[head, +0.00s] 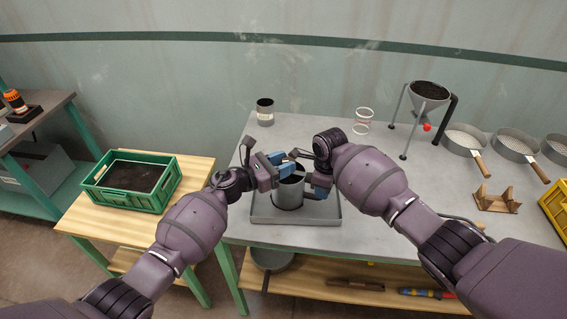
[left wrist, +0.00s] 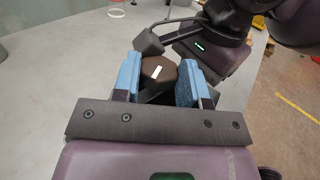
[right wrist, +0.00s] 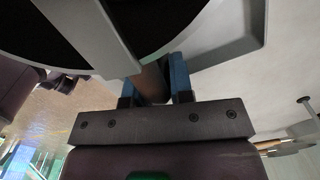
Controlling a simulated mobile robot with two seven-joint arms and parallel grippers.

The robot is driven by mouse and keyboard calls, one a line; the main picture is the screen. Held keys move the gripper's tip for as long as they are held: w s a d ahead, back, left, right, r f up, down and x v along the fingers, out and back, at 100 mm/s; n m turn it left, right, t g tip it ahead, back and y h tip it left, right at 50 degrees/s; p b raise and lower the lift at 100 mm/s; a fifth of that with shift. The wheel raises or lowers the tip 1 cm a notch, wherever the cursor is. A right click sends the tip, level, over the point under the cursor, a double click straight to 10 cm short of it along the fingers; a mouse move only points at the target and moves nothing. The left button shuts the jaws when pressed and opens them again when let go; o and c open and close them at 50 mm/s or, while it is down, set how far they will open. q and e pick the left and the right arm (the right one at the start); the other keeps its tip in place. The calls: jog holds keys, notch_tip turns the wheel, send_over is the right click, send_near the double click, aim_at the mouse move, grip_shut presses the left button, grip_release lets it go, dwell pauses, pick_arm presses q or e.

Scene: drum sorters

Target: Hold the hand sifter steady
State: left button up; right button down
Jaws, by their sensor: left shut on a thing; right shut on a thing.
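The hand sifter (head: 288,194) is a grey metal cylinder standing over a shallow grey tray (head: 262,218). Its rim and dark inside, with a grey bar across, fill the top of the right wrist view (right wrist: 105,42). My right gripper (head: 318,187) is at the sifter's right side, shut on its brownish handle (right wrist: 153,82). My left gripper (head: 284,166) is above the sifter's top, shut on a dark brown knob with a white mark (left wrist: 157,70). The knob sits between the blue fingers in the left wrist view. My grippers hide part of the sifter's top.
A green crate of dark soil (head: 172,185) stands on the wooden table at left. A tin (head: 265,110), white rings (head: 364,120) and a hopper of soil (head: 428,100) stand at the back. Round sieves (head: 515,145) and a wooden rack (head: 497,203) lie at right.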

pick_arm(q)
jog(key=shift+d, duration=0.1)
jog(key=o, duration=0.9)
jog(key=v, duration=1.2)
